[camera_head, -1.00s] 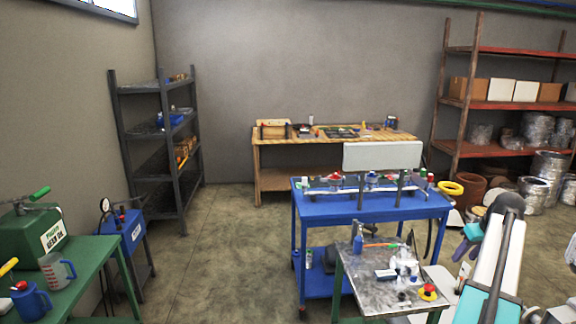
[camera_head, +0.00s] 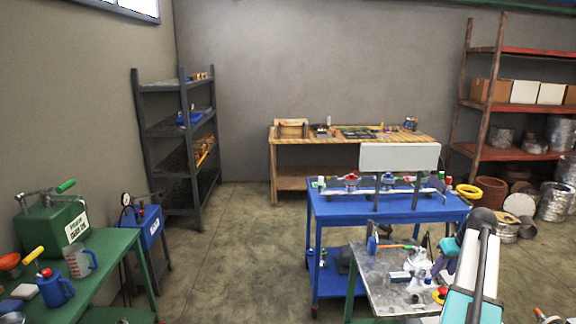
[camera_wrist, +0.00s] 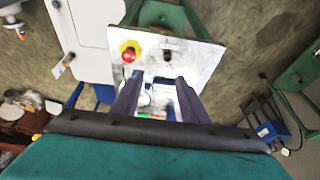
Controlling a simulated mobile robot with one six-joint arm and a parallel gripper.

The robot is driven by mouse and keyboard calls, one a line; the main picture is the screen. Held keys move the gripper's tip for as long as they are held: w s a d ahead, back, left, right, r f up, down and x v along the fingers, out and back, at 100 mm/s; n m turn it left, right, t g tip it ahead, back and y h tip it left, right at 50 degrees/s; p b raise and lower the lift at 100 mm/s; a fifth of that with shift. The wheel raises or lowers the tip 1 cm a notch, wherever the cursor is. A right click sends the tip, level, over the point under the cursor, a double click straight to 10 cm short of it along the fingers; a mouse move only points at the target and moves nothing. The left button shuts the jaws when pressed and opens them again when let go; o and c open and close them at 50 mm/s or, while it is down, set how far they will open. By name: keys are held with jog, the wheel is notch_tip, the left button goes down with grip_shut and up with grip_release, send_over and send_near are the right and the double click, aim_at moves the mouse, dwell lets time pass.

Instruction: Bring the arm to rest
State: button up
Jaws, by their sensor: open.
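My arm (camera_head: 478,265), white and teal with a dark tube, shows at the lower right of the head view. It is raised and bent, partly in front of the small metal-topped table (camera_head: 372,268). In the wrist view my gripper (camera_wrist: 163,82) is open, with two dark purple fingers apart and nothing seen held between them. The fingers point toward the small table (camera_wrist: 200,52). Its yellow and red button (camera_wrist: 129,52) lies just left of the fingers. In the head view my gripper is largely hidden behind the arm.
On the small table are a white device (camera_head: 418,264) and a blue bottle (camera_head: 372,244). A blue cart (camera_head: 335,211) stands behind it. A green bench (camera_head: 110,262) is at left, a wooden workbench (camera_head: 345,150) at the back. Floor between green bench and cart is clear.

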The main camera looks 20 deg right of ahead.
jog(key=w+a+f+g, duration=0.1)
jog(key=w+a+f, duration=0.35)
jog(key=a, duration=0.55)
jog(key=w+a+f+n+y, duration=0.1)
jog(key=w+a+f, duration=0.3)
jog(key=a, duration=0.5)
jog(key=w+a+f+g, duration=0.1)
jog(key=w+a+f, duration=0.1)
jog(key=a+f, duration=0.6)
jog(key=s+a+f+n+g, duration=0.15)
jog(key=a+f, duration=0.25)
jog(key=a, duration=0.7)
jog(key=s+a+f, duration=0.3)
jog(key=a, duration=0.7)
jog(key=s+a+f+n, duration=0.15)
jog(key=a+f, duration=0.25)
jog(key=a, duration=0.7)
jog(key=s+f+g+b, duration=0.6)
jog(key=s+f+b, duration=0.4)
jog(key=s+f, duration=1.6)
notch_tip(320, 180, down, 2)
jog(key=shift+s+f+m, duration=0.2)
jog(key=shift+s+m, duration=0.1)
jog(key=shift+s, duration=0.1)
